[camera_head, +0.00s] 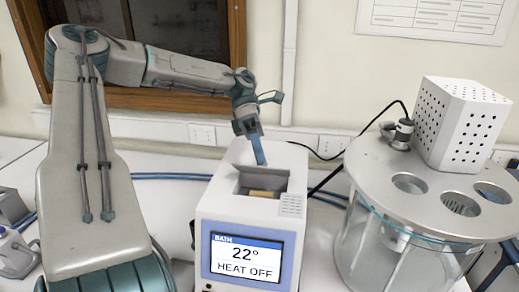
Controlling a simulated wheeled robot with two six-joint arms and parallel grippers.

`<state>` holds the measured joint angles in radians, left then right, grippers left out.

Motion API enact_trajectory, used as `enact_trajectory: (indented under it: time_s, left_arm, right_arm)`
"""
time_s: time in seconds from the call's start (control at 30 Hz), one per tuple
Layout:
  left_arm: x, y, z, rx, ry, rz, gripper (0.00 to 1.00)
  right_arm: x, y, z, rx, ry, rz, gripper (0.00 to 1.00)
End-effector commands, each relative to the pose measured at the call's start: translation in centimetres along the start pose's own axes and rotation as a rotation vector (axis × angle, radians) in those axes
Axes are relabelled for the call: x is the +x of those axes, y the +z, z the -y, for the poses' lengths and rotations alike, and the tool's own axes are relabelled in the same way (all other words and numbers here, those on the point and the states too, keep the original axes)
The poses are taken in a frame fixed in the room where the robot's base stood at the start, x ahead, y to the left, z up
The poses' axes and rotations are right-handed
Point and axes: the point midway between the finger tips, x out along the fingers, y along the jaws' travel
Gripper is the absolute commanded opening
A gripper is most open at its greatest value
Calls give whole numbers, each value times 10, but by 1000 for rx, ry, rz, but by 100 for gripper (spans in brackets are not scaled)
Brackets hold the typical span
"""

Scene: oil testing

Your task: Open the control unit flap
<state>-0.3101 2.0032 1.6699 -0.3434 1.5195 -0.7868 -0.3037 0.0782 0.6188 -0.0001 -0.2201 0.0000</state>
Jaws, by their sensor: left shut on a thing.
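The control unit (214,220) is a white box in the middle, its front screen reading "BATH 22° HEAT OFF". A grey-walled opening in its top shows a tan piece (262,194) inside. My left gripper (260,160) reaches down from above to the back edge of this opening. Its narrow blue fingers are shut on the control unit flap, which they largely hide; its exact angle is hard to tell.
A glass bath (372,248) with a round, holed metal lid (375,185) stands close on the right, with a perforated white box (460,125) on top. Black cables and blue hoses run behind the unit. Grey equipment (15,250) sits at far left.

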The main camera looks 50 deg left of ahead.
Motion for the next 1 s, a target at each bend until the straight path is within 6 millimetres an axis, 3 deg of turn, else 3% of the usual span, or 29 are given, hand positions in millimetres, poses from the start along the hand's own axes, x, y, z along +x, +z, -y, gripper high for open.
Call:
enact_trajectory:
  time_s: [0.03,0.1,0.17,0.57,1.0]
  left_arm:
    - [0,0,0,0,0,1,0]
    - [0,0,0,0,0,1,19]
    - [0,0,0,0,0,1,29]
    - [-8,0,-2,-1,3,1,29]
    - [-87,0,-3,-4,3,0,29]
  right_arm:
    - [0,-1,0,0,0,-1,36]
    - [0,-2,0,0,0,-2,36]
    - [0,-2,0,0,0,-3,36]
    - [6,-4,0,0,1,-6,36]
    - [35,-1,0,-1,2,-6,36]
